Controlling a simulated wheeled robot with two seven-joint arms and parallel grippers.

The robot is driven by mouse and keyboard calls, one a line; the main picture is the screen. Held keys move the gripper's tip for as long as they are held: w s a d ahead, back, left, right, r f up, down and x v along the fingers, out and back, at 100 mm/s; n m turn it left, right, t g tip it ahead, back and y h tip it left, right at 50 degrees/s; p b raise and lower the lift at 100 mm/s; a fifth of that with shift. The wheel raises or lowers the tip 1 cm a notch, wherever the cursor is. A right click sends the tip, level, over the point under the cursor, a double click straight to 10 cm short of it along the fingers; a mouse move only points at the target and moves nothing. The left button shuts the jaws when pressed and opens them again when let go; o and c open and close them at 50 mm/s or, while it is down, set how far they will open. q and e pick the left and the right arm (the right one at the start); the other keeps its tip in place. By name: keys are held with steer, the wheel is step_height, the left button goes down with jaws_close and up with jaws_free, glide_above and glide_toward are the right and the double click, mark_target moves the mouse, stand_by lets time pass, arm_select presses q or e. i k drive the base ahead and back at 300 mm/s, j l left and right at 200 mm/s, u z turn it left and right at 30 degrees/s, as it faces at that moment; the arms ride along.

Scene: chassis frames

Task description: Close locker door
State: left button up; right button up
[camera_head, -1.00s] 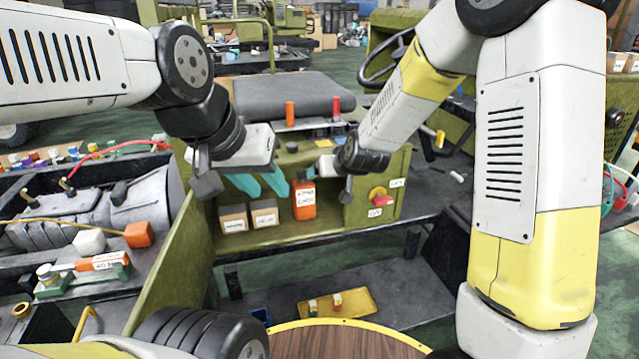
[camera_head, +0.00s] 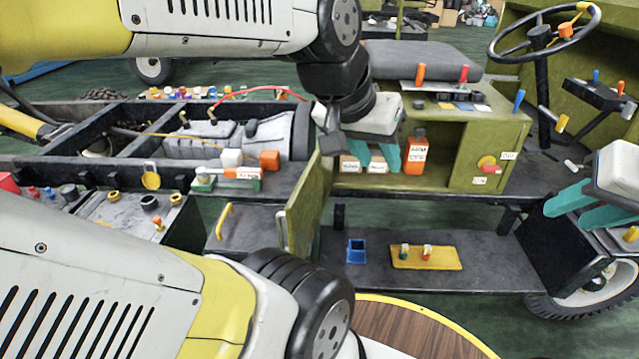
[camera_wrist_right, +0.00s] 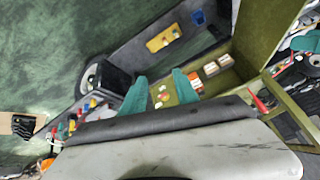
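The olive-green locker (camera_head: 455,150) stands under the seat, its front open. Its door (camera_head: 309,208) hangs wide open at the left side; the door also shows in the right wrist view (camera_wrist_right: 262,35). My right gripper (camera_head: 585,208) is far right of the locker, fingers apart and empty.
A dark lower shelf holds a yellow tray (camera_head: 425,267) and a blue bin (camera_head: 356,250). A round wooden table (camera_head: 415,330) is in front. An engine bay (camera_head: 235,135) lies left of the door. A steering wheel (camera_head: 545,35) stands at the right.

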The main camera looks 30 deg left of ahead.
mark_target(305, 209)
steer(key=k+j, duration=0.1)
steer(key=j, duration=0.35)
steer(key=k+j+z, duration=0.1)
steer(key=j, duration=0.35)
steer(key=k+j, duration=0.15)
steer(key=j, duration=0.3)
steer(key=i+j, duration=0.1)
steer(key=j, duration=0.2)
steer(key=i+j+z, duration=0.1)
steer(key=j, duration=0.25)
steer(key=k+l, duration=0.2)
steer(key=l, duration=0.15)
steer(key=k+l+z, duration=0.15)
steer(key=k+l, duration=0.05)
steer(key=l, duration=0.1)
